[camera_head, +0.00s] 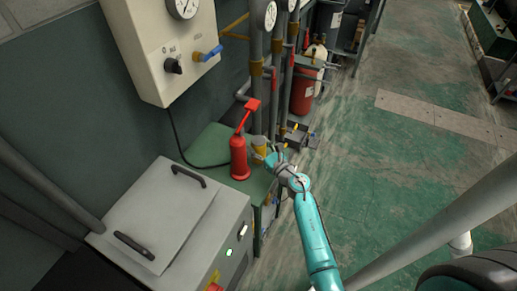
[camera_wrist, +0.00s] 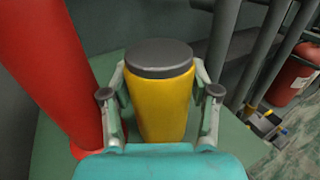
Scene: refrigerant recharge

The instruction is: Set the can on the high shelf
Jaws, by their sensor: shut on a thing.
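The can is yellow with a dark grey lid, and stands upright between the fingers of my gripper in the wrist view (camera_wrist: 160,105). My gripper (camera_wrist: 160,95) is shut on it, one finger on each side. In the head view the can (camera_head: 259,146) shows small and partly hidden, at the right edge of a green table, with my gripper (camera_head: 268,155) at it. I cannot tell whether its base touches the table. The high shelf cannot be made out for certain in either view.
A red bottle (camera_head: 239,158) with a red top stands on the green table (camera_head: 208,146), close left of the can. A grey box with handles (camera_head: 160,220) is in front. A wall panel (camera_head: 160,45) hangs above. Pipes (camera_head: 256,80) rise behind. Open floor (camera_head: 400,160) lies right.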

